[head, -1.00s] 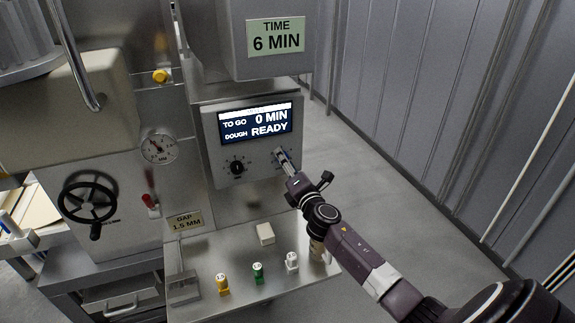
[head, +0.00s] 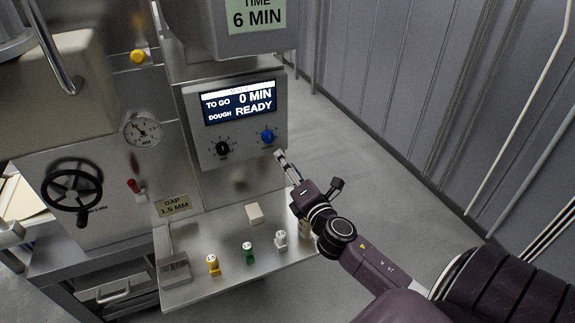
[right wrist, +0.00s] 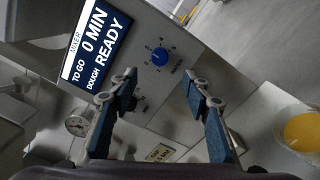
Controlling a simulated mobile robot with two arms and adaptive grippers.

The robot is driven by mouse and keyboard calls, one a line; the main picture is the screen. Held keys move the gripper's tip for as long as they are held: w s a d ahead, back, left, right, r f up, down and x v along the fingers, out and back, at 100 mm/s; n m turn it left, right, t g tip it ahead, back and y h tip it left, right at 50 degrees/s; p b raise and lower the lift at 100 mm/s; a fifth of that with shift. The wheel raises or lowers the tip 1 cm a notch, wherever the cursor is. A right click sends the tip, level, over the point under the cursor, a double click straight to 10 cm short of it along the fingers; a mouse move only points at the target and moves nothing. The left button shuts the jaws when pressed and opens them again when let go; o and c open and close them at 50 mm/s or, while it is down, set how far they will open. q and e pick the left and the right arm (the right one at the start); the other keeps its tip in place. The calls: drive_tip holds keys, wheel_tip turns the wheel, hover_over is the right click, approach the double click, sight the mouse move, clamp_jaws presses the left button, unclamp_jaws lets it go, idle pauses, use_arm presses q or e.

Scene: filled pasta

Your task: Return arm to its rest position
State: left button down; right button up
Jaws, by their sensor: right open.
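My right gripper (head: 287,160) is open and empty. It stands in the air just right of and below the control panel, apart from the blue knob (head: 268,136). In the right wrist view the two fingers (right wrist: 160,95) are spread wide, with the blue knob (right wrist: 159,57) beyond them. The panel (head: 190,120) also has a black knob (head: 222,149) and a display (head: 239,101) reading "TO GO 0 MIN, DOUGH READY". My left gripper is not in view.
A steel shelf (head: 200,291) below holds yellow (head: 212,265), green (head: 248,252) and white (head: 280,240) pieces and a pale block (head: 254,213). A handwheel (head: 72,191) and gauge (head: 142,131) are at the left. Floor (head: 385,170) is open to the right.

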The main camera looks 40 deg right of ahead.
idle(0.4)
drive_tip(key=s+a+f+m+g, duration=0.3)
drive_tip(key=s+f+m+g, duration=0.1)
drive_tip(key=s+f+m, duration=0.25)
drive_tip(key=s+a+f+m+g, duration=0.35)
drive_tip(key=s+f+m, duration=0.25)
drive_tip(key=s+m, duration=0.2)
drive_tip(key=s+a+f+m+g+y, duration=0.2)
drive_tip(key=s+a+f+g, duration=0.1)
drive_tip(key=s+a, duration=0.45)
drive_tip(key=s+a+f+m+g+y, duration=0.2)
drive_tip(key=s+a+m+g+y, duration=0.15)
drive_tip(key=s+a, duration=0.35)
drive_tip(key=s+d+f+g, duration=0.1)
drive_tip(key=s+f, duration=0.1)
drive_tip(key=f, duration=1.2)
drive_tip(key=s+f, duration=0.2)
drive_tip(key=f, duration=1.1)
drive_tip(key=s+d+f+n+g+h, duration=0.1)
drive_tip(key=s+d+f, duration=0.2)
drive_tip(key=s+f, duration=1.1)
drive_tip(key=shift+s+f, duration=0.35)
drive_tip(key=shift+s, duration=0.7)
drive_tip(key=shift+d, duration=0.1)
